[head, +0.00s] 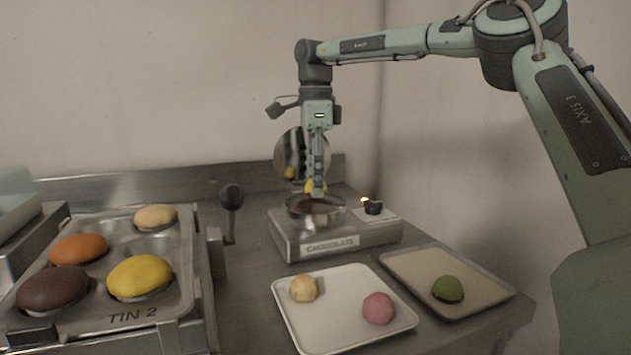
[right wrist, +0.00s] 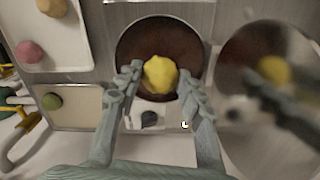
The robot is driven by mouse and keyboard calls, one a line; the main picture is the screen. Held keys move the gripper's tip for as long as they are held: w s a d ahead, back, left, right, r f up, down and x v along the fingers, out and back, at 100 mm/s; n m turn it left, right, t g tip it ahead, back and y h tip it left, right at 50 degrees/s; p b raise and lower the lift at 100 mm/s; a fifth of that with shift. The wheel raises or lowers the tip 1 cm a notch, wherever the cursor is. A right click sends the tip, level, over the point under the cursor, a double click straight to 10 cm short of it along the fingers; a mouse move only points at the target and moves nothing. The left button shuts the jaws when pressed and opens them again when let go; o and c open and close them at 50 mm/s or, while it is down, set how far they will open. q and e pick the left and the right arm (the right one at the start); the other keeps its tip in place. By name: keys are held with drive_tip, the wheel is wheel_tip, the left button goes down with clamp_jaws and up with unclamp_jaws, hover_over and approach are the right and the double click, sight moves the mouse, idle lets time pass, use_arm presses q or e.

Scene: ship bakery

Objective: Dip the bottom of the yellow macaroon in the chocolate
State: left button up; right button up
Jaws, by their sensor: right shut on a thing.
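The yellow macaroon (right wrist: 160,75) is between the fingers of my right gripper (right wrist: 160,82), which is shut on it. The chocolate also fills the round opening in the right wrist view (right wrist: 135,45). I cannot tell whether the macaroon's bottom touches the chocolate. My left gripper is not in view.
A white tray (head: 345,329) holds a beige and a pink macaroon. A second tray (head: 415,268) holds a green macaroon with a dark bottom. TIN 2 (head: 185,293) with several large coloured cakes is at left. A round mirror (head: 290,143) stands behind the pot.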

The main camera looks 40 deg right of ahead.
drive_tip(key=shift+r, duration=2.85)
